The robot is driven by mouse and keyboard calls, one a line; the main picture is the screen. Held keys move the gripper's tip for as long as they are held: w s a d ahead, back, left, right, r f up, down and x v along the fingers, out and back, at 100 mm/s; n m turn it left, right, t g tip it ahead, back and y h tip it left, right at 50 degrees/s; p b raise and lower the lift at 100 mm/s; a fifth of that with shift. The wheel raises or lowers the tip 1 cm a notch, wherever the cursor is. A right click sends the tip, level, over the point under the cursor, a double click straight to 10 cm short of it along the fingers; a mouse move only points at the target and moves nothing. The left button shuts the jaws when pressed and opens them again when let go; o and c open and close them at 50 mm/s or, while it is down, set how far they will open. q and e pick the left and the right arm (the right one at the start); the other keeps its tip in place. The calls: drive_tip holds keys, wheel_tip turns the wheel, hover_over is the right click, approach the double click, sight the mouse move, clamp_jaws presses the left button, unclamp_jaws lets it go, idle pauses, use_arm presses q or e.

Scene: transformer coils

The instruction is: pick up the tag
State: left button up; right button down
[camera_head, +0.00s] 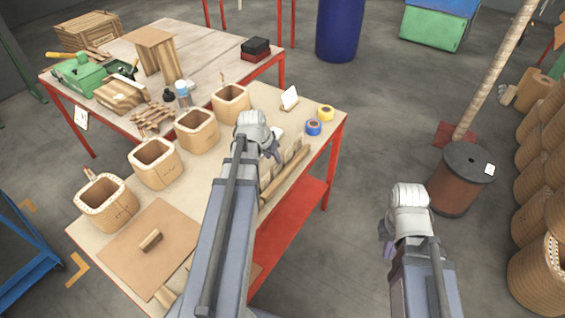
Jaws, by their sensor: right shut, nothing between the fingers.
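A small white card (290,98), which looks like a tag, stands tilted in a wooden holder near the far right corner of the front table. Another white tag (81,117) hangs at the front edge of the back table. My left gripper (273,152) is over the front table, nearer than the card and apart from it. Its fingers are mostly hidden behind its wrist, so its opening does not show. My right gripper (387,246) is off the table to the right, over the floor, shut and empty.
Several wooden coils (153,163) stand in a row on the front table (317,147). Blue tape (313,128) and yellow tape (326,113) lie near the card. A wooden board (130,262) lies at the near left. A brown spool (462,185) with a white label stands on the floor.

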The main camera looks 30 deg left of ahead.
sight(282, 169)
use_arm(q)
drive_tip(key=b+x, duration=0.4)
drive_tip(key=x, duration=0.1)
drive_tip(key=b+x, duration=0.3)
drive_tip(key=shift+w+d+r, duration=0.15)
drive_tip(key=shift+w, duration=0.1)
drive_tip(key=shift+r, duration=0.1)
clamp_jaws()
idle(0.4)
